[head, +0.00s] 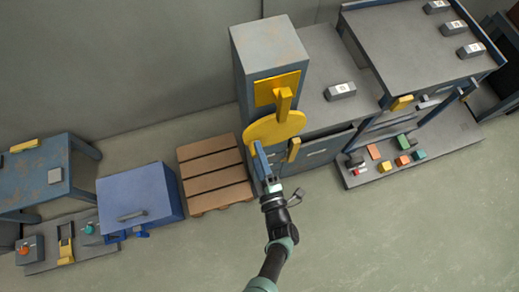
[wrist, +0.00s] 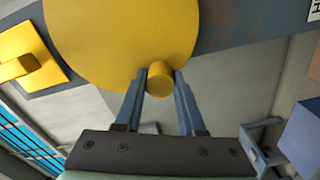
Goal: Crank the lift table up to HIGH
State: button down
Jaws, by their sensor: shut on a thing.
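A yellow crank disc (head: 283,127) is mounted on the front of a tall grey-blue cabinet (head: 268,45). The disc fills the upper middle of the wrist view (wrist: 120,35), with a short round yellow crank knob (wrist: 159,80) at its lower edge. My gripper (head: 257,149) is at the disc's lower left in the head view. In the wrist view its two blue fingers (wrist: 160,72) are shut on the knob, one on each side. In the head view the knob is hidden by the fingers. I cannot tell for certain which table the crank drives.
A yellow plate with a lever (head: 284,98) is above the disc. A wooden pallet (head: 212,170) and a blue box (head: 140,197) stand to the left. A raised grey table (head: 405,40) stands to the right, above a low shelf with coloured blocks (head: 402,160). The front floor is clear.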

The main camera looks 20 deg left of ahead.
jog(key=shift+s+a+r+m, duration=0.1)
jog(key=shift+r+m, duration=0.15)
jog(key=shift+m, duration=0.25)
jog(key=c, duration=0.5)
grip_release()
jog(key=p+v, duration=0.1)
jog(key=v, duration=1.2)
